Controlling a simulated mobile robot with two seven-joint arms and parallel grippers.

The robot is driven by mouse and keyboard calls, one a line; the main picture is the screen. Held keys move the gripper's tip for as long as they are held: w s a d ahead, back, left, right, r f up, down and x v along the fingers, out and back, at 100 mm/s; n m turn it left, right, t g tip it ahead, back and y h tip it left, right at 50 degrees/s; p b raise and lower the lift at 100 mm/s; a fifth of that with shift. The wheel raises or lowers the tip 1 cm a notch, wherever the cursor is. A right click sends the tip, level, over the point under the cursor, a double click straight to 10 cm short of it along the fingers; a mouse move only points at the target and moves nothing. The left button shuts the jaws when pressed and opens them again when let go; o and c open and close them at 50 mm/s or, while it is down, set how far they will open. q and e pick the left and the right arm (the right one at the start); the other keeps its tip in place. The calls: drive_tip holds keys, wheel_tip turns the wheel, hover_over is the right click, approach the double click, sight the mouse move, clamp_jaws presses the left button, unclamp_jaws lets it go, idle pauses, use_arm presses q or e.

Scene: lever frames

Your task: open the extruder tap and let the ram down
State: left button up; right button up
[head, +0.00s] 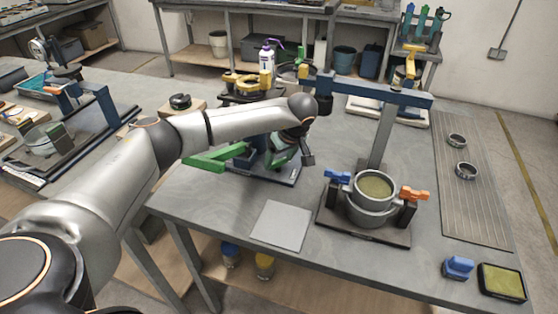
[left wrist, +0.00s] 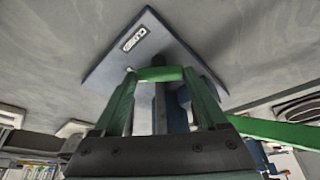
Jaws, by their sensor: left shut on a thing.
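My left gripper (head: 288,155) is over a small machine on a dark base plate (head: 285,178), left of the table's middle. In the left wrist view its green fingers (left wrist: 160,95) are shut on a short green crosspiece (left wrist: 160,74), above the labelled base plate (left wrist: 133,40). A long green lever (head: 205,162) reaches out to the left beside it. My wrist and arm hide much of this machine, so I cannot tell its tap or ram apart. My right gripper is not in view.
To the right, a blue-beamed frame (head: 390,93) stands over a pot (head: 374,188) with blue and orange clamps. A flat grey plate (head: 281,225) lies in front. A blue block (head: 458,268) and a yellow-green pad (head: 502,282) lie at the right corner. Two rings lie on the ribbed mat (head: 470,205).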

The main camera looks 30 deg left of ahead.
use_arm(q)
drive_tip(key=n, duration=0.1)
drive_tip(key=n+g, duration=0.1)
drive_tip(key=n, duration=0.1)
drive_tip(key=n+b, duration=0.1)
drive_tip(key=shift+w+n+g+y, duration=0.25)
drive_tip(key=shift+n+g+y, duration=0.05)
drive_tip(key=shift+w+n+g+b, duration=0.1)
drive_tip(key=shift+n+g+b, duration=0.45)
drive_tip(key=shift+n, duration=0.95)
drive_tip(key=o, duration=1.3)
drive_tip(key=shift+r, duration=0.1)
drive_tip(key=v, duration=1.2)
drive_tip(key=shift+r+b, duration=0.2)
drive_tip(key=shift+b, duration=0.15)
